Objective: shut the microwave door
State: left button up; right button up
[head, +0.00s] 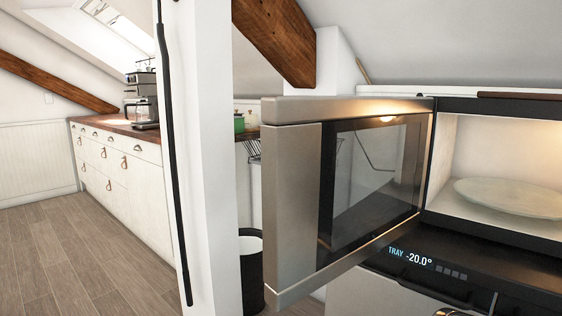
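The microwave door (293,200) stands wide open in the head view, swung out toward me from its hinge side near the cavity. It has a silver frame and a dark glass window (375,180). The microwave (490,235) is at the right, with a black front rim and a lit white interior. A round glass turntable plate (510,197) lies inside and looks empty. The right part of the microwave is cut off by the picture edge. Neither of my grippers shows in this view.
A white post (205,150) with a black strip stands left of the door. A black bin (250,270) is behind the door. Below the microwave is a black panel reading "TRAY -20.0°" (418,257). A counter (120,170) with a coffee machine (142,95) is far left, with open wooden floor before it.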

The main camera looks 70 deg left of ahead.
aim_at(299, 133)
jog(key=k+j, duration=0.1)
jog(key=j, duration=0.5)
jog(key=k+j, duration=0.15)
jog(key=j, duration=0.45)
jog(key=k+j, duration=0.1)
jog(key=j, duration=0.45)
jog(key=k+j+u, duration=0.1)
jog(key=j, duration=0.5)
